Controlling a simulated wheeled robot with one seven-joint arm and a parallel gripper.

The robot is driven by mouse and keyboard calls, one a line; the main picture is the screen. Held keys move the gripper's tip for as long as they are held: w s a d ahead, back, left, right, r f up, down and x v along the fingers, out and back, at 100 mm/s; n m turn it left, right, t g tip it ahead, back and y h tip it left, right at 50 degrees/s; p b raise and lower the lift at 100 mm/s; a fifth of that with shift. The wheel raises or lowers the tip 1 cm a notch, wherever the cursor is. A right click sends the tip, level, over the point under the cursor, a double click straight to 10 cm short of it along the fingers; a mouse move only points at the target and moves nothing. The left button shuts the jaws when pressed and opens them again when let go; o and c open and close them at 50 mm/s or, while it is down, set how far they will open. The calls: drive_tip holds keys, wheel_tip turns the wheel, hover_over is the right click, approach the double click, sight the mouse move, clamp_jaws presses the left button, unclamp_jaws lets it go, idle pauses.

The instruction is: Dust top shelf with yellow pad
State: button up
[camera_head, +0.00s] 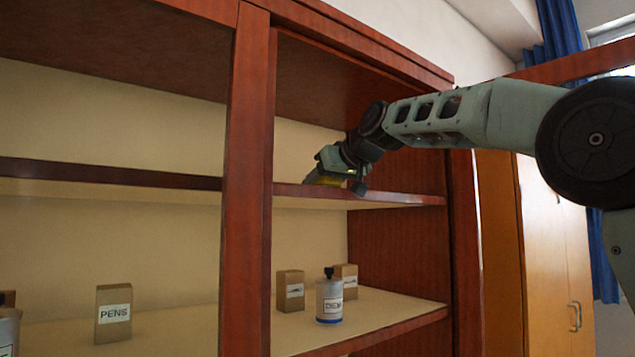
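The top shelf (400,198) is a reddish-brown board in the right bay of a wooden cabinet, seen almost edge-on from slightly below. My gripper (328,176) reaches into this bay from the right, just above the shelf's front edge near the bay's left side. A yellow patch, likely the yellow pad (326,181), shows at the gripper's end, low against the shelf. The gripper's fingers are small and partly hidden, and I cannot tell whether the pad touches the shelf surface. The shelf's upper surface is mostly out of sight.
A thick upright post (246,180) stands left of the gripper. The lower shelf holds a grey bottle (329,298) and small brown boxes (290,291). A box marked PENS (113,313) stands in the left bay. The cabinet's right side wall (395,240) bounds the bay.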

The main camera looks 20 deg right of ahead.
drive_tip(key=shift+w+d, duration=0.25)
drive_tip(key=shift+d, duration=0.4)
drive_tip(key=shift+w+d, duration=0.2)
drive_tip(key=shift+d, duration=0.5)
drive_tip(key=shift+w+d, duration=0.25)
drive_tip(key=shift+d, duration=0.4)
